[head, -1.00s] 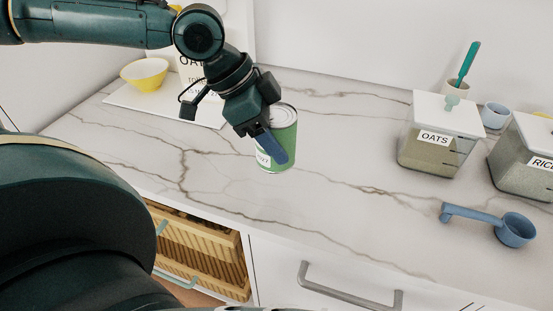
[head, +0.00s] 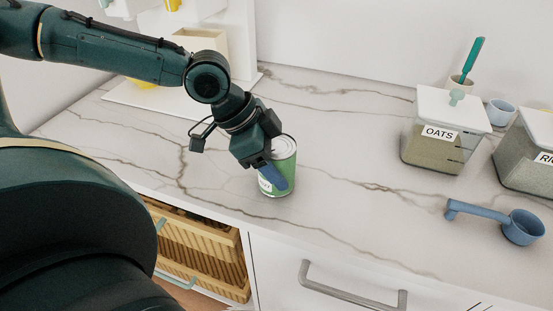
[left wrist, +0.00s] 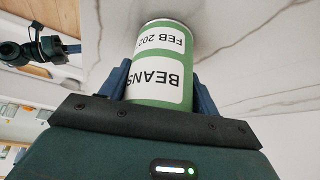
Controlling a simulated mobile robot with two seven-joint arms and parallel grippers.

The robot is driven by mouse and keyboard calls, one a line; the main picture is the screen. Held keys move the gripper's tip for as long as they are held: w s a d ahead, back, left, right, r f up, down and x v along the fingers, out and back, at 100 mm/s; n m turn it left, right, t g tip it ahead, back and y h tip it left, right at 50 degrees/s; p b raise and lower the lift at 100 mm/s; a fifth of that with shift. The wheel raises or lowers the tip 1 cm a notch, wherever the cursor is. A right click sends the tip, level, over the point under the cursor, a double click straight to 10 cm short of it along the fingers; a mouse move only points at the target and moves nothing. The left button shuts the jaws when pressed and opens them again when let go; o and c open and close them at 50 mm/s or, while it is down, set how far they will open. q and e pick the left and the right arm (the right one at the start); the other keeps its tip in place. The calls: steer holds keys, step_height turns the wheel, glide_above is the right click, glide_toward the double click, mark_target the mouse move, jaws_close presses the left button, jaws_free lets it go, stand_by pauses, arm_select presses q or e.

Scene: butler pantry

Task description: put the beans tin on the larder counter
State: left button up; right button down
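The beans tin (head: 285,172) is green with a white label and silver lid. My left gripper (head: 268,178) is shut on its sides. In the left wrist view, the blue fingers flank the tin (left wrist: 178,102), whose label reads BEANS upside down. The tin is upright over the pale marble counter (head: 350,215), its base at or just above the surface; I cannot tell whether it touches. The head view does not show my right gripper. A dark gripper, seemingly my right one (left wrist: 70,48), is at the left edge of the left wrist view, too small to judge.
An oats container (head: 432,150), another labelled container (head: 525,160) and a blue scoop (head: 522,228) are on the right. A white board (head: 150,110) lies at the back left. The counter between tin and oats is clear.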

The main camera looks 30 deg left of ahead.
arm_select(q)
steer(key=o, duration=0.4)
steer(key=shift+o, duration=0.2)
steer(key=shift+r, duration=0.1)
arm_select(e)
steer(key=shift+r, duration=0.1)
arm_select(q)
steer(key=shift+r, duration=0.3)
steer(key=p+v, duration=0.4)
steer(key=v, duration=0.7)
steer(key=shift+a+r, duration=0.2)
arm_select(e)
steer(key=shift+s+d+r+n, duration=0.1)
steer(key=shift+r+n, duration=0.15)
steer(key=shift+r, duration=0.35)
steer(key=shift+s+d+r+n, duration=0.1)
steer(key=shift+r+n, duration=0.15)
steer(key=shift+r, duration=0.3)
arm_select(q)
steer(key=shift+s, duration=0.15)
steer(key=shift+s, duration=0.15)
